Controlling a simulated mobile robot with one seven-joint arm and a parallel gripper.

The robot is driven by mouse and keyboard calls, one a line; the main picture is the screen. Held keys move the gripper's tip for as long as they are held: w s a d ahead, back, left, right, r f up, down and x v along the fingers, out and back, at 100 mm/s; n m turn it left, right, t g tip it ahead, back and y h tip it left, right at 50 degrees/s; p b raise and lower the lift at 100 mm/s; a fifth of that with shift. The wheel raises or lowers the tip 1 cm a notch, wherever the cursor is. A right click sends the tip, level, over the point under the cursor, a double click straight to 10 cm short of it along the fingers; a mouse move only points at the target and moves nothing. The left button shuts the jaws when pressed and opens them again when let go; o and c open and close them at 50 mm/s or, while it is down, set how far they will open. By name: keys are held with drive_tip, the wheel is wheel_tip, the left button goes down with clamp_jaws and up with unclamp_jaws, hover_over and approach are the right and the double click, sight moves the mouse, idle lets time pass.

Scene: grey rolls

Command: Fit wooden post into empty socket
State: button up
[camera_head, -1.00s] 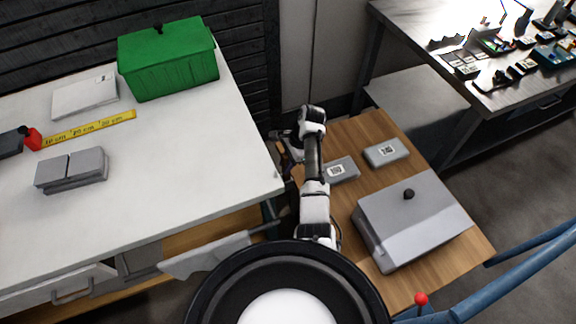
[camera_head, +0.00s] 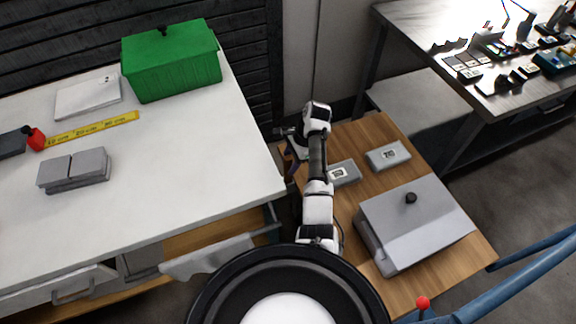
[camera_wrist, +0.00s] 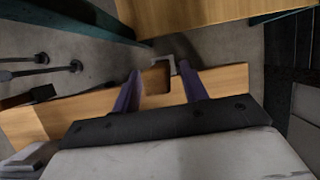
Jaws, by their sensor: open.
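My gripper (camera_head: 291,152) is at the end of my raised arm, over the gap between the white table and the low wooden table. In the wrist view its two purple fingers (camera_wrist: 158,72) are apart, with nothing visibly held between them. Past the fingertips is a light wooden surface with a dark, squarish patch (camera_wrist: 155,80) and a small grey bracket-like piece (camera_wrist: 170,62). I cannot tell whether the patch is a socket or a shadowed part. I cannot make out a wooden post in either view.
The white table (camera_head: 190,150) carries a green lidded box (camera_head: 172,70), a yellow ruler (camera_head: 90,129) and grey blocks (camera_head: 75,170). The wooden table (camera_head: 355,130) holds a big grey box (camera_head: 415,225) and two small labelled boxes, one of them here (camera_head: 388,155). A metal bench (camera_head: 440,40) stands behind.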

drive_tip(key=p+v, duration=0.2)
drive_tip(key=v, duration=0.8)
drive_tip(key=shift+p, duration=0.35)
